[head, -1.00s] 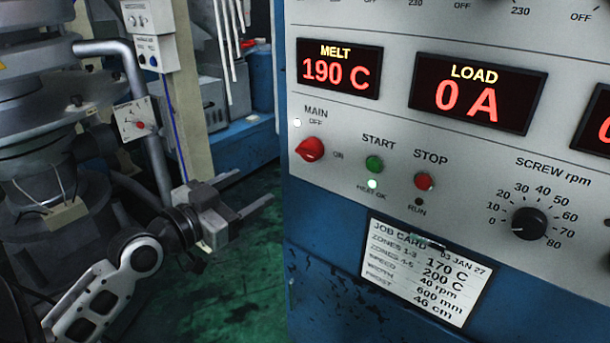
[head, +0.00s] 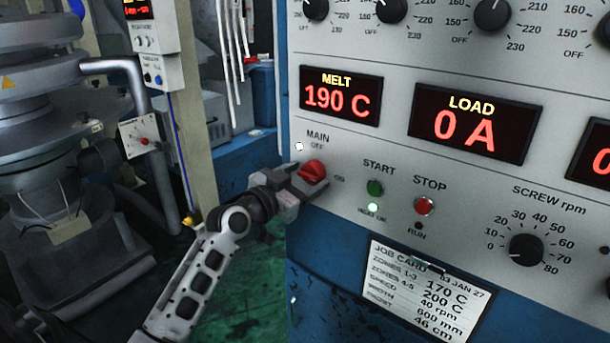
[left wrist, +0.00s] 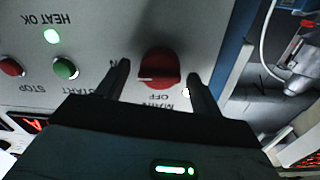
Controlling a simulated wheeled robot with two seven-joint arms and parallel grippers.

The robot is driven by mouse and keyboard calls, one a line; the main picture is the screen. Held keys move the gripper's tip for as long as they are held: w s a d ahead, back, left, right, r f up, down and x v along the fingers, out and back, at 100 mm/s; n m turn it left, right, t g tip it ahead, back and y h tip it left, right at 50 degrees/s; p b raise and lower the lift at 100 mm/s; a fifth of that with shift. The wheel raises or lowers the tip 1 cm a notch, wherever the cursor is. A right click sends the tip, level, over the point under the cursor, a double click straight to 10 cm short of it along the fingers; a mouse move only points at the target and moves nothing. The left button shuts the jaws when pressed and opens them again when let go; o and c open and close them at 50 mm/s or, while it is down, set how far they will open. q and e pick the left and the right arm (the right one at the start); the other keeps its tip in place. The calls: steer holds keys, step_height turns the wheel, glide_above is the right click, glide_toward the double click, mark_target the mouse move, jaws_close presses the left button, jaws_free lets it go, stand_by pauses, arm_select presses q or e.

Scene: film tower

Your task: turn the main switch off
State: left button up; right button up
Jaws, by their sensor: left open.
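The main switch (head: 313,171) is a red rotary knob on the grey control panel (head: 345,145), below the MAIN and OFF labels, with the ON label to its right. My left gripper (head: 308,181) is open at the knob. In the left wrist view the red knob (left wrist: 159,68) sits between the two spread fingers (left wrist: 158,85), with a gap on each side. A pale line on the knob points toward the ON side. A small white lamp (head: 299,147) is lit by the OFF label. My right gripper is not in view.
The green START button (head: 375,188) and red STOP button (head: 425,207) lie to the right of the knob. A job card (head: 425,290) hangs below. The extruder machinery (head: 60,170) stands at the left. The green floor is open between.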

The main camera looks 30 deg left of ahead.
arm_select(q)
steer(key=shift+w, duration=0.25)
steer(key=c, duration=1)
